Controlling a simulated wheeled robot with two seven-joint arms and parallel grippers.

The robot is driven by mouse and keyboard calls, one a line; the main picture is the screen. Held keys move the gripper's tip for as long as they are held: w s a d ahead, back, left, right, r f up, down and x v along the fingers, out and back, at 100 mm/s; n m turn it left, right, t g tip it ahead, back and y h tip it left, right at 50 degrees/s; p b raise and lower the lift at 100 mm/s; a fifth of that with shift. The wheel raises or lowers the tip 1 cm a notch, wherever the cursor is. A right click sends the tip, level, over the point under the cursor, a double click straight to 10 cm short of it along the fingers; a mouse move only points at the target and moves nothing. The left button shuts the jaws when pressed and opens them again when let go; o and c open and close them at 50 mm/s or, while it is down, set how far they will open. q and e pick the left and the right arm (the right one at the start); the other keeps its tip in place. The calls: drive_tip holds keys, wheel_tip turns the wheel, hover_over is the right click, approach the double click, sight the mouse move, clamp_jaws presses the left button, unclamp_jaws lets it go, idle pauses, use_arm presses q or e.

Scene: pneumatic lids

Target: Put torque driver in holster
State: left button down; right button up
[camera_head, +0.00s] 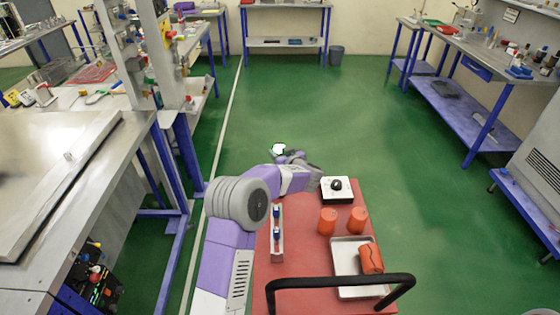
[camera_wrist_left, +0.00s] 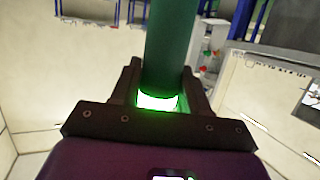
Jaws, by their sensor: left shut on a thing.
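My left gripper (camera_head: 286,156) reaches past the far left end of the red cart top. It is shut on a green cylindrical tool, which I take for the torque driver (camera_wrist_left: 172,45). In the left wrist view the driver stands between the two dark fingers (camera_wrist_left: 163,95), with a bright green glow at its near end. In the head view only a small pale part of it (camera_head: 278,149) shows beyond the gripper. A white block with a round black socket (camera_head: 337,189) sits at the cart's far edge; I cannot tell for certain whether it is the holster. My right gripper is out of view.
On the red cart top (camera_head: 300,262) stand two orange cups (camera_head: 327,221), a metal tray (camera_head: 347,290) holding an orange cylinder (camera_head: 371,258), and a narrow rack (camera_head: 277,245) with blue pieces. A black handle (camera_head: 340,281) crosses the near side. Green floor beyond is clear; benches flank it.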

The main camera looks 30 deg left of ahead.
use_arm(q)
wheel_tip(320, 180, down, 2)
drive_tip(key=shift+f, duration=0.1)
drive_tip(key=c, duration=0.6)
unclamp_jaws()
drive_tip(key=shift+o, duration=0.2)
drive_tip(key=p+v, duration=0.1)
drive_tip(key=v, duration=1.1)
